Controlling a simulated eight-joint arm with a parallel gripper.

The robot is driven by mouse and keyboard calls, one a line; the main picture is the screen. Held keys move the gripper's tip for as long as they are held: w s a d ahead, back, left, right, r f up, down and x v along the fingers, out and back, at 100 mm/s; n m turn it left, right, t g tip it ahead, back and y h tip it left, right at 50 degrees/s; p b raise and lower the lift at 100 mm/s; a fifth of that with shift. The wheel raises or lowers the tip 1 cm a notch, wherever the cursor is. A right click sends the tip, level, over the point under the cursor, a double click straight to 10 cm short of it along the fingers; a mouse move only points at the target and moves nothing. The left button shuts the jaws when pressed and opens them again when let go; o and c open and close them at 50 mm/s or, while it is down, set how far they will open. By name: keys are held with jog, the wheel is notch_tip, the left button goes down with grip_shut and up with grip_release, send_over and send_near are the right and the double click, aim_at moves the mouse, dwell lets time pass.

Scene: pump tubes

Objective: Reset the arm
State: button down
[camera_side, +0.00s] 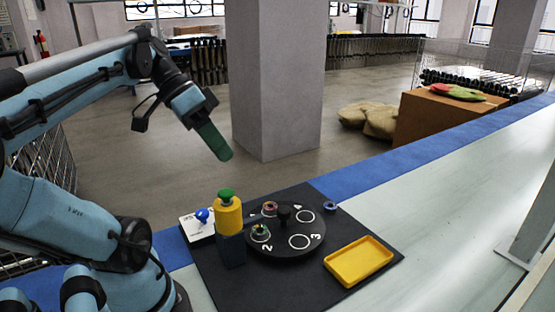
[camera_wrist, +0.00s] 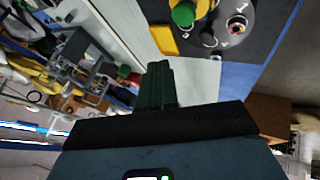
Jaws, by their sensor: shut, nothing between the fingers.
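My gripper (camera_side: 225,157) is raised above and behind the mat, its green fingers together and pointing down to the right. In the wrist view the fingers (camera_wrist: 160,66) are closed with nothing held. A yellow cylinder with a green cap (camera_side: 228,214) stands on a dark blue block (camera_side: 231,251). Beside it is a black numbered turntable (camera_side: 281,246) with a black central knob. Small coloured tube pieces sit on it, one near the 2 (camera_side: 260,232) and one at the back (camera_side: 270,209). My gripper is apart from all of these.
A yellow tray (camera_side: 358,262) lies on the black mat (camera_side: 215,275), right of the turntable. A small ring-shaped piece (camera_side: 330,206) sits at the mat's back right. A white box with a blue knob (camera_side: 202,217) is at the left. A pillar (camera_side: 276,80) stands behind; the pale bench at right is clear.

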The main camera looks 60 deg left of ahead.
jog(key=w+d+f+n+t+y, duration=0.1)
jog(key=w+d+f+t+y, duration=0.1)
jog(key=w+d+f+y, duration=0.3)
jog(key=w+d+f, duration=0.3)
jog(key=w+f, duration=0.1)
jog(key=f, duration=0.2)
jog(key=shift+y, duration=0.3)
jog(key=c, duration=1.8)
grip_release()
